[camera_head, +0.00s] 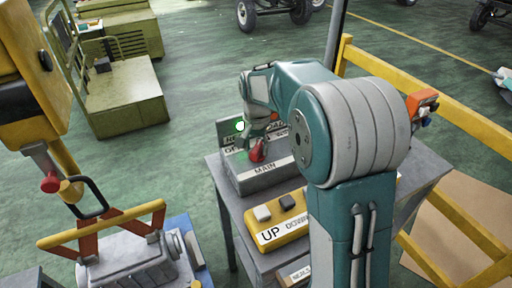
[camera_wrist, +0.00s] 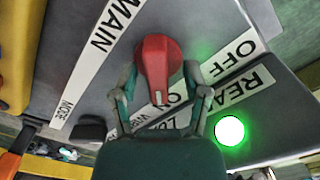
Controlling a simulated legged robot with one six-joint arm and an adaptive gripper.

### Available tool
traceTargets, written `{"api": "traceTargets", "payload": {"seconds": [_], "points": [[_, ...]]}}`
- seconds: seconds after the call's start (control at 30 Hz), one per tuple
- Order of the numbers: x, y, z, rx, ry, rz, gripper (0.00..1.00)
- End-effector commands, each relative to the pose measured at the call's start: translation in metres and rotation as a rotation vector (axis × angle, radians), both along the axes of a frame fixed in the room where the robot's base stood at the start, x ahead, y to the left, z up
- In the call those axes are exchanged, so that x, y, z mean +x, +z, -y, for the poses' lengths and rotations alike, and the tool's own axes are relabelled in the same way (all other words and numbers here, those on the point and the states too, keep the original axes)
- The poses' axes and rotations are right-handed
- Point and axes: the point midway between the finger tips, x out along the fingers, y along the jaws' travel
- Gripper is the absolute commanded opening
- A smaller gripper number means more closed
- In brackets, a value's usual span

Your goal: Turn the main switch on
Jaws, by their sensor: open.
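The main switch is a red knob (camera_head: 257,151) on a grey box labelled MAIN (camera_head: 264,170), and it shows large in the wrist view (camera_wrist: 158,58). Its narrow end points toward the lower part of the wrist view, near a partly covered label. An OFF label (camera_wrist: 234,50) lies to its right. My gripper (camera_head: 259,140) is above the box at the knob. In the wrist view, its open fingers (camera_wrist: 159,74) stand on either side of the knob, with gaps visible. Contact with the knob cannot be told.
A green lamp (camera_wrist: 229,131) is lit beside the READY label, and it also shows in the head view (camera_head: 240,126). A yellow UP/DOWN button box (camera_head: 276,222) stands in front of the grey box. A yellow rail (camera_head: 440,106) runs at right; yellow machinery (camera_head: 30,85) hangs at left.

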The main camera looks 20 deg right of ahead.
Motion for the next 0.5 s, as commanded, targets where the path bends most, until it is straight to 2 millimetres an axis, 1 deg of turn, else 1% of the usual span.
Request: {"api": "traceTargets", "payload": {"seconds": [0.13,0.23,0.5], "points": [[0.000,0.004,0.000,0.000,0.000,0.002,0.60],[0.001,0.016,0.000,-0.001,0.000,0.005,0.60],[0.002,0.071,-0.001,-0.001,0.000,0.004,0.60]]}}
